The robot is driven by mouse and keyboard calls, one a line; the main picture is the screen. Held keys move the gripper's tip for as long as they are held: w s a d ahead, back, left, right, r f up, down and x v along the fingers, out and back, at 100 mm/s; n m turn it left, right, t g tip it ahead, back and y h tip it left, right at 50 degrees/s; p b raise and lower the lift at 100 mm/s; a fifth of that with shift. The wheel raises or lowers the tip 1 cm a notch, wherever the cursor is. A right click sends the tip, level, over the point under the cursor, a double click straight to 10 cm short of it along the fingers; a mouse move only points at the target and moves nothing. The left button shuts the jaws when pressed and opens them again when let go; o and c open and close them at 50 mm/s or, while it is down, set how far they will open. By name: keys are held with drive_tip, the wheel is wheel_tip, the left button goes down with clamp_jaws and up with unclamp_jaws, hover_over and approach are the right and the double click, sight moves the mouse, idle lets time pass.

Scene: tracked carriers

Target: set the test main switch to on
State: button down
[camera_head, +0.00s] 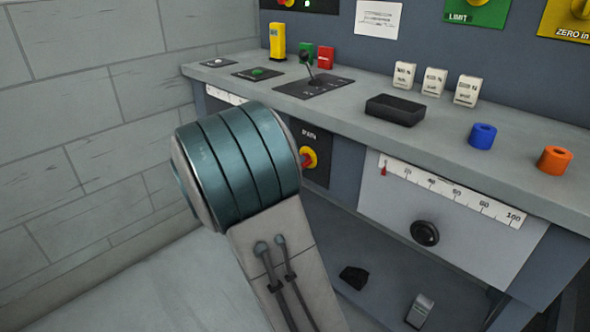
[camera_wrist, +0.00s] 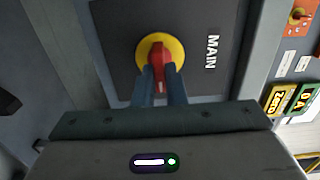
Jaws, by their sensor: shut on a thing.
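The main switch has a red handle (camera_wrist: 160,68) on a round yellow disc (camera_wrist: 174,48), on a dark plate marked MAIN (camera_wrist: 212,75). In the head view the switch (camera_head: 311,157) shows on the front of the bench, partly behind my arm. My gripper (camera_wrist: 162,82) is at the switch, its two fingers on either side of the red handle and shut on it. In the wrist view the handle's visible end points down toward my gripper. My gripper is hidden behind my arm in the head view. No on or off marking is readable.
The bench top (camera_head: 350,112) holds a small lever (camera_head: 309,70), a black tray (camera_head: 395,109), several white blocks, a blue ring (camera_head: 482,135) and an orange ring (camera_head: 554,160). A drawer with a scale and black knob (camera_head: 425,232) is right of the switch. A brick wall stands left.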

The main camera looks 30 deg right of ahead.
idle(0.3)
drive_tip(key=c, duration=1.5)
unclamp_jaws()
drive_tip(key=shift+a, duration=0.15)
drive_tip(key=p+v, duration=0.3)
drive_tip(key=v, duration=1)
drive_tip(key=shift+s+a+p, duration=0.1)
drive_tip(key=shift+a+p, duration=0.2)
drive_tip(key=shift+a, duration=0.05)
drive_tip(key=shift+r, duration=0.1)
